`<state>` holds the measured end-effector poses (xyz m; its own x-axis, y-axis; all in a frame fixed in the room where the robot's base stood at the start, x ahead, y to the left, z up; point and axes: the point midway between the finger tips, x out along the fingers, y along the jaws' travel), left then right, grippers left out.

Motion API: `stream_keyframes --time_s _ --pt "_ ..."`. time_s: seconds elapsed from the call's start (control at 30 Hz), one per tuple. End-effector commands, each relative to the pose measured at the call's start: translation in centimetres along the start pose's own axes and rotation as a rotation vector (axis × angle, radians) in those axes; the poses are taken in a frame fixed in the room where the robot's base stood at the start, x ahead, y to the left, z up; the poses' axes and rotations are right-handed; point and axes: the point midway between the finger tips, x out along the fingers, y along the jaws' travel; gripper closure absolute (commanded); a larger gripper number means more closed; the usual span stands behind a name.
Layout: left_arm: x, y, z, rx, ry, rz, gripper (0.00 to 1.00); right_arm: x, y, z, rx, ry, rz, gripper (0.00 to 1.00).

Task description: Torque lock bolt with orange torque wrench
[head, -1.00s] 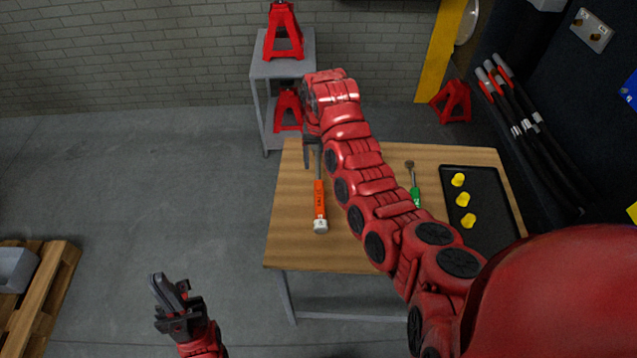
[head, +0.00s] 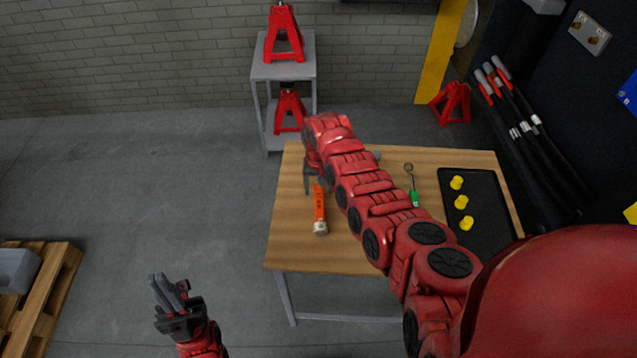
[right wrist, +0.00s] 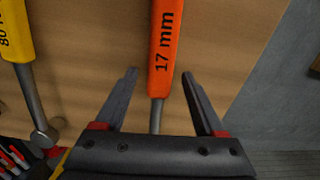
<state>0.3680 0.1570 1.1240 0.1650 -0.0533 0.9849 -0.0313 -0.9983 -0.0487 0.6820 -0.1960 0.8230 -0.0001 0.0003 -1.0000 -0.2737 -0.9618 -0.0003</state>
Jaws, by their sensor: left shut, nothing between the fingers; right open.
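The orange torque wrench (head: 319,206) lies on the wooden table near its left side, its grey end toward the front edge. In the right wrist view the wrench handle (right wrist: 164,45) reads "17 mm", and its grey shaft runs between the fingers. My right gripper (right wrist: 158,88) is open, with one finger on each side of the wrench and apart from it. In the head view the right gripper (head: 313,184) is over the wrench's far part, partly hidden by my arm. My left gripper (head: 163,283) is shut and empty, left of the table. No lock bolt can be made out.
A green-handled tool (head: 413,197) and a black tray (head: 480,230) with yellow pieces are on the table's right. A yellow-handled tool (right wrist: 17,35) lies left of the orange wrench. A grey shelf (head: 283,68) with red stands is behind. The table's front left is clear.

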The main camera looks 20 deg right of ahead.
Motion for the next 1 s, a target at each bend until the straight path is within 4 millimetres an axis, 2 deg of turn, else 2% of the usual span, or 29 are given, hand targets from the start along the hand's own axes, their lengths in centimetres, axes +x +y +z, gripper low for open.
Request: stream_keyframes --time_s 0.33,0.73,1.0 --pt "0.06 0.0 -0.01 0.0 0.0 0.0 1.0 0.36 0.03 0.02 0.001 0.0 0.0 0.29" --pt "0.05 0.0 -0.01 0.0 0.0 0.0 1.0 0.35 0.05 0.01 0.001 0.0 0.0 1.0" --pt "0.05 0.0 -0.01 0.0 0.0 0.0 1.0 0.34 0.05 0.0 0.001 0.0 0.0 1.0"
